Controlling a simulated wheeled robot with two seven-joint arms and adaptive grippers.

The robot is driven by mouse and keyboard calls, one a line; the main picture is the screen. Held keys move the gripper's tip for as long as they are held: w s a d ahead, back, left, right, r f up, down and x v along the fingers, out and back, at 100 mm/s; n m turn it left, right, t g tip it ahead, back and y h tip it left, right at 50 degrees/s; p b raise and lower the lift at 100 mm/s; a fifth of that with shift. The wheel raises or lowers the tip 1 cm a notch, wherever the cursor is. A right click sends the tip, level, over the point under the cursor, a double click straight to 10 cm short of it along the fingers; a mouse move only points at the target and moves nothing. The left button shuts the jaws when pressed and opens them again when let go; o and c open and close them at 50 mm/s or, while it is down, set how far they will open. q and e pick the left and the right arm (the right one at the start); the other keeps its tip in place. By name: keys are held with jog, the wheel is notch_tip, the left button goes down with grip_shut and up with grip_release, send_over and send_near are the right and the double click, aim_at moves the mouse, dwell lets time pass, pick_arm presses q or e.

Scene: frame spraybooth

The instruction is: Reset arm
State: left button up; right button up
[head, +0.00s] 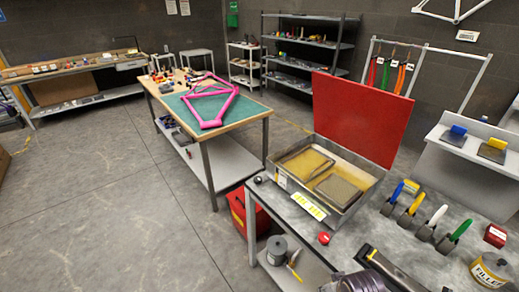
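Neither of my grippers can be made out in the head view. The task names no object apart from the arm. A dark, partly purple shape (355,282) is cut off at the bottom edge, and I cannot tell what it is. A long dark item (392,268) lies beside it on the near grey bench (345,232).
An open metal basin (338,196) with a raised red lid (360,115) stands on the near bench. Several coloured-handled tools (430,222) and a filler can (490,270) are to its right. A pink frame (212,105) lies on the middle table's green mat (240,112). Floor on the left (90,200) is clear.

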jog(key=s+f+g+b, duration=0.1)
jog(key=s+f+b, duration=0.1)
jog(key=f, duration=1.5)
jog(key=s+f+b, duration=0.3)
jog(key=f, duration=1.4)
jog(key=s+d+f+b, duration=0.2)
jog(key=s+f, duration=0.8)
jog(key=f, duration=0.1)
jog(key=s+d+f+g+b, duration=0.1)
jog(key=s+d+f+b, duration=0.1)
jog(key=s+f, duration=0.8)
jog(key=shift+s+d+f, duration=0.35)
jog(key=shift+d+f, duration=0.35)
jog(key=shift+f, duration=0.05)
jog(key=shift+w+a+n, duration=0.1)
jog(key=shift+n, duration=0.2)
